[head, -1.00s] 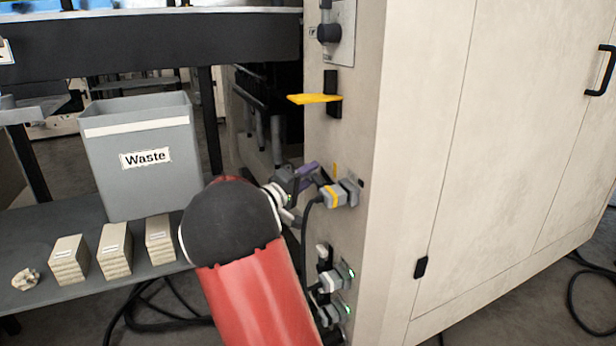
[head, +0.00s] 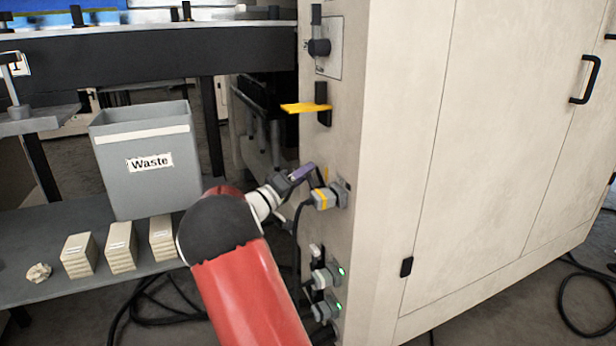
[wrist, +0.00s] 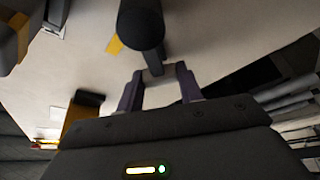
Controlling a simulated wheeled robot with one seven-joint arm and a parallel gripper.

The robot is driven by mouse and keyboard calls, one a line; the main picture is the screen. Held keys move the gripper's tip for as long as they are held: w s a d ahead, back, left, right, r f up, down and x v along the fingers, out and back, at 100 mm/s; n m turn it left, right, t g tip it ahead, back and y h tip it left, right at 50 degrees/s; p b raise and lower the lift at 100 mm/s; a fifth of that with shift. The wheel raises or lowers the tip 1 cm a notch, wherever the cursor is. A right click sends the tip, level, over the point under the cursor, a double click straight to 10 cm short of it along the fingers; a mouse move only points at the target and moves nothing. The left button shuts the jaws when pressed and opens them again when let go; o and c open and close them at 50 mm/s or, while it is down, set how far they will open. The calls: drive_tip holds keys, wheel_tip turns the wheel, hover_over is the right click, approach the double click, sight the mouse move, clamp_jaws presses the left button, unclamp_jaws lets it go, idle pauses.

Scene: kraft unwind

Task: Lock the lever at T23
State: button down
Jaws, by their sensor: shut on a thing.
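A grey connector with a yellow band (head: 324,198) is plugged into the side of the cream machine cabinet (head: 385,150). A dark lever (head: 317,178) shows just above it. My gripper (head: 302,173), with purple fingers, is at this lever. In the wrist view, my gripper (wrist: 158,76) is shut on a small grey part between its fingertips. This part seems to belong to the lever, whose dark rounded bar (wrist: 142,25) stands in front of the fingers. The connector is partly cut off at the left of the wrist view (wrist: 10,45). I cannot read a T23 label.
Above are a yellow handle (head: 303,108) and a dark knob (head: 319,47). A grey Waste bin (head: 150,185) and several stacked blocks (head: 121,247) stand on the left shelf.

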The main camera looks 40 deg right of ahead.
drive_tip(key=m+g, duration=0.1)
drive_tip(key=m, duration=0.1)
drive_tip(key=s+m+h+b, duration=0.1)
drive_tip(key=m, duration=0.1)
drive_tip(key=r+m+g, duration=0.1)
drive_tip(key=m, duration=0.1)
drive_tip(key=shift+s+a+r+g, duration=0.1)
drive_tip(key=shift+s+a+g, duration=0.1)
drive_tip(key=shift+s+g, duration=0.15)
drive_tip(key=m, duration=0.1)
drive_tip(key=m+g+b, duration=0.1)
drive_tip(key=s+m+g+b, duration=0.1)
drive_tip(key=shift+s+a+r+m, duration=0.15)
drive_tip(key=shift+r+m, duration=0.1)
drive_tip(key=shift+m, duration=0.15)
drive_tip(key=shift+s+a+r+m+g+b, duration=0.1)
drive_tip(key=shift+s+m+g+b, duration=0.25)
drive_tip(key=shift+m, duration=0.5)
drive_tip(key=shift+s+a+r+m+g+b, duration=0.1)
drive_tip(key=shift+s+m+g+b, duration=0.1)
drive_tip(key=shift+m+g, duration=0.45)
drive_tip(key=shift+s+m+g+b, duration=0.2)
drive_tip(key=shift+m+g+b, duration=0.1)
drive_tip(key=shift+m, duration=0.7)
drive_tip(key=c, duration=0.9)
unclamp_jaws()
drive_tip(key=shift+v, duration=3.9)
drive_tip(key=shift+s, duration=0.1)
